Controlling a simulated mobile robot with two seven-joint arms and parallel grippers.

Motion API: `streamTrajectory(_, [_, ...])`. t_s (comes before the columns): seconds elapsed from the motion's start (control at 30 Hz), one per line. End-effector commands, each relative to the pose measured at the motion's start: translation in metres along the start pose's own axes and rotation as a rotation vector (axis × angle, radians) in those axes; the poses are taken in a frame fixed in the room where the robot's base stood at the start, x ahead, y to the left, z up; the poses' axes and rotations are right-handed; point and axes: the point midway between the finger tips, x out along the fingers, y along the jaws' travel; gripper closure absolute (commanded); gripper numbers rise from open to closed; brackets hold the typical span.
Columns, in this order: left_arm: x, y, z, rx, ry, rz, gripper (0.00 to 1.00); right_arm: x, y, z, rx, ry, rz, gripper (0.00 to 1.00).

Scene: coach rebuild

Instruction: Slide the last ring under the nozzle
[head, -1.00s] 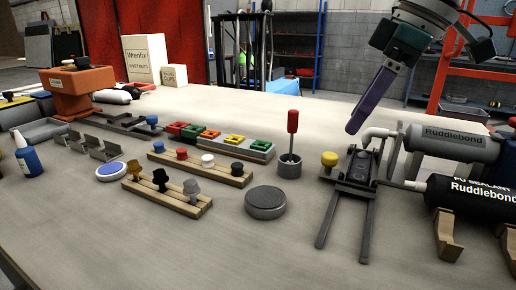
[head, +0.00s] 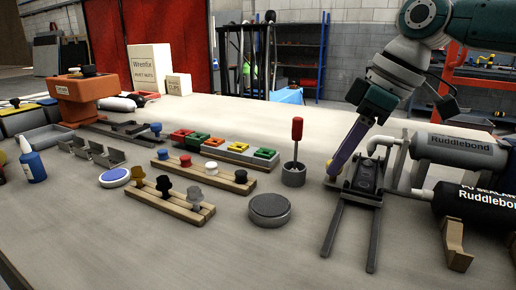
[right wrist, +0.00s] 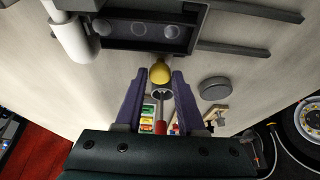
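A dark slide (head: 366,176) sits at the head of two dark rails, with a yellow knob (head: 331,168) at its left side. The right wrist view shows three round places in a row on the slide (right wrist: 155,44); I cannot tell which rings they hold. The bent pale nozzle (head: 377,138) comes from the grey Ruddlebond cylinder and ends over the slide's far end. My right gripper (right wrist: 160,75) is open, its purple fingers on either side of the yellow knob (right wrist: 160,71), with small gaps showing. My left gripper is not in view.
A red-handled tool stands in a grey cup (head: 293,176) left of the slide. A round grey puck (head: 269,209) lies nearer. Black Ruddlebond cartridge (head: 470,202) and wooden cradle (head: 456,245) are at right. Peg boards (head: 178,203) and coloured square pieces (head: 225,146) stand left. Front table is clear.

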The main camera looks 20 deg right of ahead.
Motion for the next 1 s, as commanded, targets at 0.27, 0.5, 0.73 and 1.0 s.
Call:
streamTrajectory(0.27, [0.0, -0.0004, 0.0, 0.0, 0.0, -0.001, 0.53, -0.0002, 0.0001, 0.0, 0.0, 0.0, 0.0, 0.94])
streamTrajectory(0.5, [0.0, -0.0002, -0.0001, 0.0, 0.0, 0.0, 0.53, -0.0003, 0.0002, 0.0, 0.0, 0.0, 0.0, 1.0])
streamTrajectory(0.73, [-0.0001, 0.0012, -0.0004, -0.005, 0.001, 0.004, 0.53, -0.0004, 0.0002, 0.0, 0.0, 0.0, 0.0, 1.0])
streamTrajectory(1.0, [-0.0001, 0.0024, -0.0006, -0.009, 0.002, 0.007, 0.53, -0.0004, 0.0002, 0.0, 0.0, 0.0, 0.0, 1.0])
